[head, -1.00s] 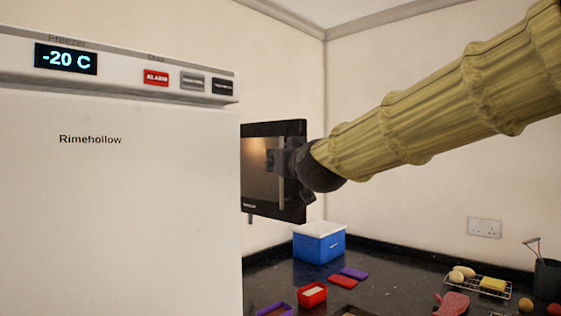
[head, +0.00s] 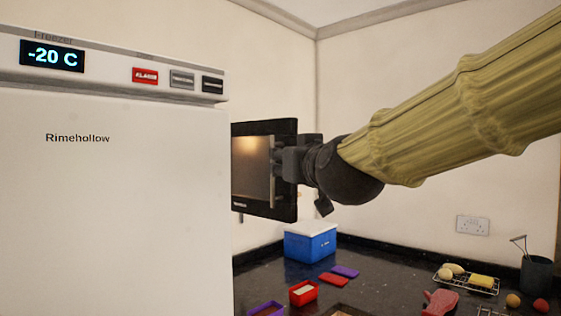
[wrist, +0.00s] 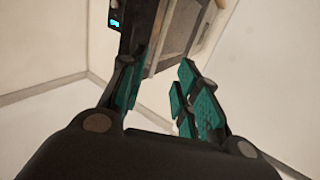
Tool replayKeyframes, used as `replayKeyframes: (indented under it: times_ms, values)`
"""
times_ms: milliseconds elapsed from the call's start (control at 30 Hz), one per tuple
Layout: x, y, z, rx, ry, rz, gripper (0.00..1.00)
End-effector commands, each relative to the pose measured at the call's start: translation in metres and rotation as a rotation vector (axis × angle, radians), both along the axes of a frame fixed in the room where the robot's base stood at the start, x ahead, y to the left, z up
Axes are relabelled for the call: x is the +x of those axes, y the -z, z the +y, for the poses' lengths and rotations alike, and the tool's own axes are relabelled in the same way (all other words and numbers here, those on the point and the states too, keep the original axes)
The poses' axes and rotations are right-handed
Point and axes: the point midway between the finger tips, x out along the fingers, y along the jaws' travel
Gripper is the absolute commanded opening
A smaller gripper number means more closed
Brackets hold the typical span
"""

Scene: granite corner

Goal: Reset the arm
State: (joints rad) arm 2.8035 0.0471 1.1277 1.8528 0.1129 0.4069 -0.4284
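My gripper (head: 288,162) is at the end of my yellow-sleeved arm, at the front of a black microwave (head: 246,208) mounted or standing beyond the freezer. In the wrist view my gripper (wrist: 160,72) has its teal-padded fingers spread, with a visible gap between them. The microwave (wrist: 112,42) shows at the top of that view, its front edge close to the fingertips. In the head view the fingers overlap the handle side of its glowing window, so I cannot tell whether they touch the handle.
A white freezer (head: 115,190) reading -20 C fills the left. Below, the dark counter (head: 385,270) holds a blue cooler box (head: 310,245), red and purple containers, a wire rack (head: 467,284) with food and a dark utensil pot (head: 537,275). The air right of the microwave is open.

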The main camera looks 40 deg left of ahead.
Motion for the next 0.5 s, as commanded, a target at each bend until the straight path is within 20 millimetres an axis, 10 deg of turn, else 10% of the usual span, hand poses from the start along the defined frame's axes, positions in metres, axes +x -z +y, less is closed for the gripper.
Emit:
replayKeyframes:
  times_ms: [500]
  values:
    - [-0.0048,0.0002,-0.0092,0.000,0.000,0.000,0.32]
